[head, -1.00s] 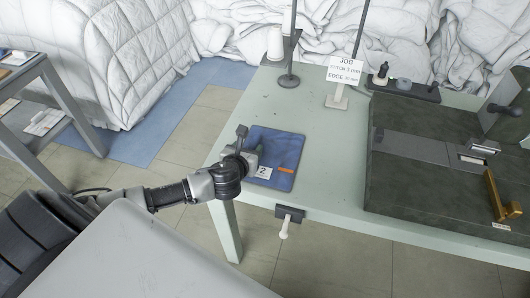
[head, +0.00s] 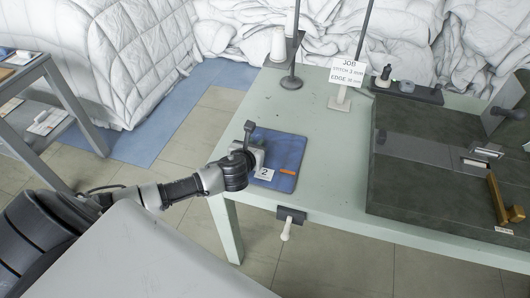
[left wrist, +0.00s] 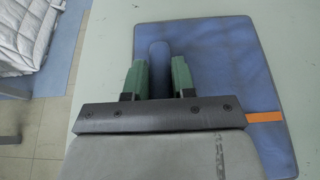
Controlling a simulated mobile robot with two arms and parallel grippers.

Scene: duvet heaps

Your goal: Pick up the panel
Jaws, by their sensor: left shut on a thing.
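The panel (head: 278,148) is a flat blue pad lying on the pale green table (head: 330,185) near its front left corner. It has a white tag marked 2 and an orange strip. In the left wrist view the panel (left wrist: 230,75) fills much of the picture, with a raised blue ridge running toward me. My left gripper (head: 254,155) is over the panel's left side. In the left wrist view its green fingers (left wrist: 160,70) stand either side of the ridge, shut on it. My right gripper is not in view.
A job sign (head: 347,75) and a thread stand (head: 292,82) stand at the back. A dark machine bed (head: 430,190) fills the table's right. A clamp (head: 290,217) hangs at the front edge. White duvet heaps (head: 90,60) lie behind. The middle of the table is clear.

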